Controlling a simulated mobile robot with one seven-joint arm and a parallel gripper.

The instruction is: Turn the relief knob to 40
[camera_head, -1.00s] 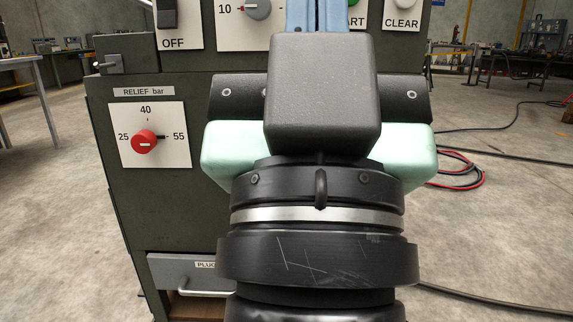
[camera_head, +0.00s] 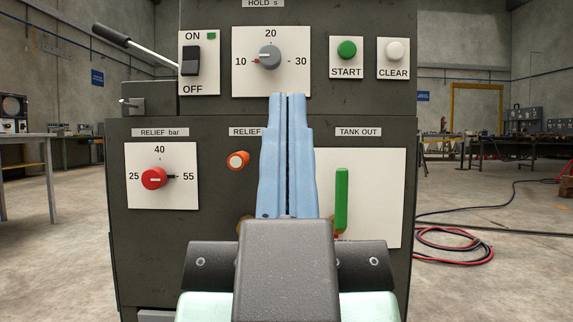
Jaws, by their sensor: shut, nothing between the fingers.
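The relief knob (camera_head: 153,178) is a round red knob on a white plate under the label "RELIEF bar". Its scale reads 25 at the left, 40 at the top and 55 at the right. A short pale line on the knob lies about level, and a dark mark shows on its right toward 55. I cannot tell which end is the pointer. My gripper (camera_head: 289,97) has long light-blue fingers, pressed together and empty. It points up in the picture, well right of the relief knob and apart from it.
A grey hold knob (camera_head: 269,58) sits above the fingertips. An ON/OFF switch (camera_head: 191,61), a lever (camera_head: 125,40), START (camera_head: 346,50) and CLEAR (camera_head: 394,51) buttons surround it. An orange knob (camera_head: 237,161) stands between my fingers and the relief knob. A green handle (camera_head: 341,198) is at the right.

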